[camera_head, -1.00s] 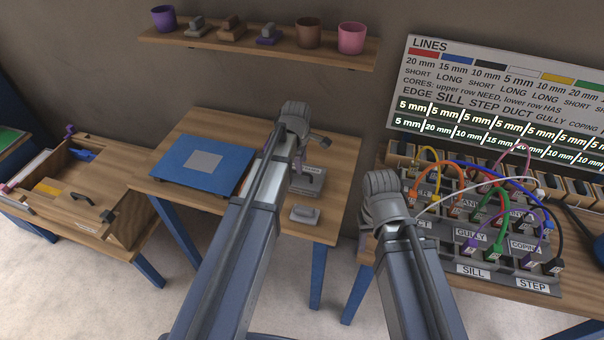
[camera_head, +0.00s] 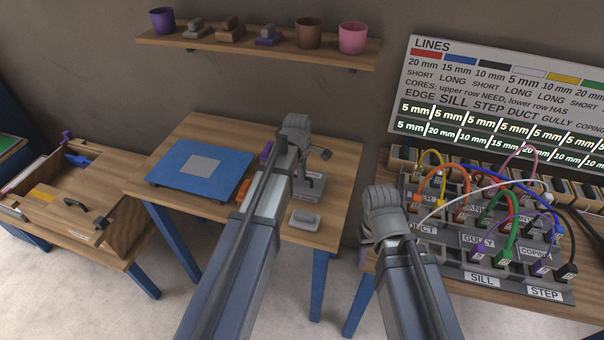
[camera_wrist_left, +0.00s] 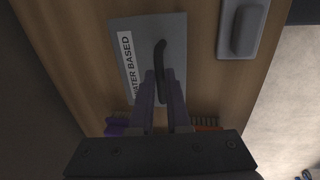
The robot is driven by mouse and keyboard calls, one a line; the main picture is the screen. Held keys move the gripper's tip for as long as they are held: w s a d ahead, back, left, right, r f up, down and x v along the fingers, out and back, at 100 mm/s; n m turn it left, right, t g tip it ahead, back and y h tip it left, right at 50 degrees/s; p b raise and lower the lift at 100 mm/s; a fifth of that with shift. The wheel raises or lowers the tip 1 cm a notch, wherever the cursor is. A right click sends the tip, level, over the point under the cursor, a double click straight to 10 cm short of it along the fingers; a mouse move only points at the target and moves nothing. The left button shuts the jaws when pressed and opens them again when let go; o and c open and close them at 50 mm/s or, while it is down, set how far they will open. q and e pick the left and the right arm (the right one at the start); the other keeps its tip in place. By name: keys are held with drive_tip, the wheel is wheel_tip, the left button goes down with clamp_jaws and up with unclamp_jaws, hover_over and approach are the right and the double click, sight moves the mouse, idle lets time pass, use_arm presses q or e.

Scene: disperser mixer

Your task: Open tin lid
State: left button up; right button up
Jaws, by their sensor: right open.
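A flat grey plate (camera_wrist_left: 183,52), which looks like the tin lid, carries a white "WATER BASED" label and a dark upright handle (camera_wrist_left: 160,56). In the head view the plate (camera_head: 308,187) lies on the middle table, partly hidden by my left arm. My left gripper (camera_wrist_left: 161,80) is at the handle, with its purple fingers on either side of the handle's near end. I cannot tell whether they press on it; in the head view its tips are hidden. My right gripper (camera_head: 363,252) is open, mostly hidden behind its wrist, in front of the right bench.
A grey block (camera_head: 304,220) sits close to the plate, and a blue board (camera_head: 198,170) lies to its left. A purple brush (camera_wrist_left: 118,124) and an orange brush (camera_wrist_left: 206,122) lie near the gripper. A cable-filled rack (camera_head: 480,235) crowds the right bench.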

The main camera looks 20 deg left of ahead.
use_arm(q)
clamp_jaws()
idle(0.6)
idle(0.4)
